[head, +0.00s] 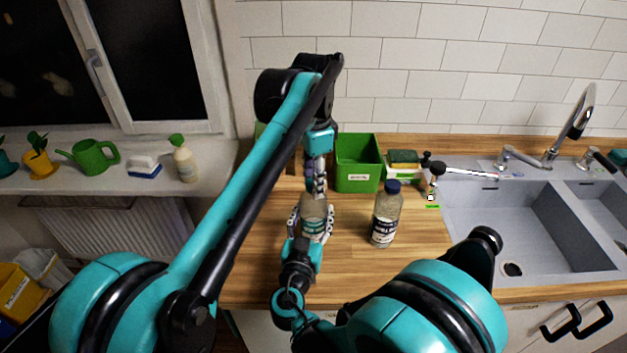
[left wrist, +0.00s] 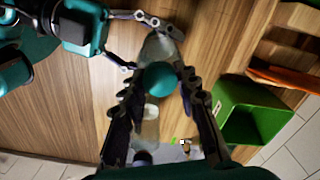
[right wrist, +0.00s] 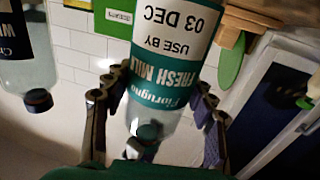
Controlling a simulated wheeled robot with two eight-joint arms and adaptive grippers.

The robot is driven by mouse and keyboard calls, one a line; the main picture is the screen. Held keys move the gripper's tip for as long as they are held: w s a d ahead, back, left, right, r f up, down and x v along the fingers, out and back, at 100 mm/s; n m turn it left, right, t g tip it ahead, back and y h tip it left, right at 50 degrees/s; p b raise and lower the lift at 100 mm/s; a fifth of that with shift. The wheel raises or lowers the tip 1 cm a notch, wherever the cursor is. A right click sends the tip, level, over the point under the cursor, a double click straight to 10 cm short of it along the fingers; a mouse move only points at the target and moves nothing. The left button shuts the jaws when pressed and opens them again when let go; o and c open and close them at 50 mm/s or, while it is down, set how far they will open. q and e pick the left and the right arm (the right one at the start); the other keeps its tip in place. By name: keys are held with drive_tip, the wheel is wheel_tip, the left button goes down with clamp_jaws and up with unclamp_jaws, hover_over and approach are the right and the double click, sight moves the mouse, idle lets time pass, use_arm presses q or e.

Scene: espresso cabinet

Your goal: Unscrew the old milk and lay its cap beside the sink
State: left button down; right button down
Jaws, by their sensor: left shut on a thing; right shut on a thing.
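The milk bottle (head: 313,208) stands on the wooden counter with a pale body and teal label. In the right wrist view its label (right wrist: 170,75) appears upside down and reads "Fresh Milk, use by 03 Dec". My right gripper (head: 309,226) is shut around the bottle's body from the front. My left gripper (head: 317,185) comes down from above and is shut on the teal cap (left wrist: 160,79), which lies over the bottle's top. I cannot tell whether cap and neck are still joined. The sink (head: 510,225) is at the right.
A second bottle (head: 385,215) with a dark blue cap stands just right of the milk. A green bin (head: 357,165) and a sponge (head: 403,158) are behind. A small green-marked item (head: 432,197) lies by the sink's left edge. The front counter is partly clear.

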use_arm(q)
drive_tip(key=n, duration=1.3)
drive_tip(key=shift+r, duration=0.1)
idle(0.4)
drive_tip(key=c, duration=1.1)
unclamp_jaws()
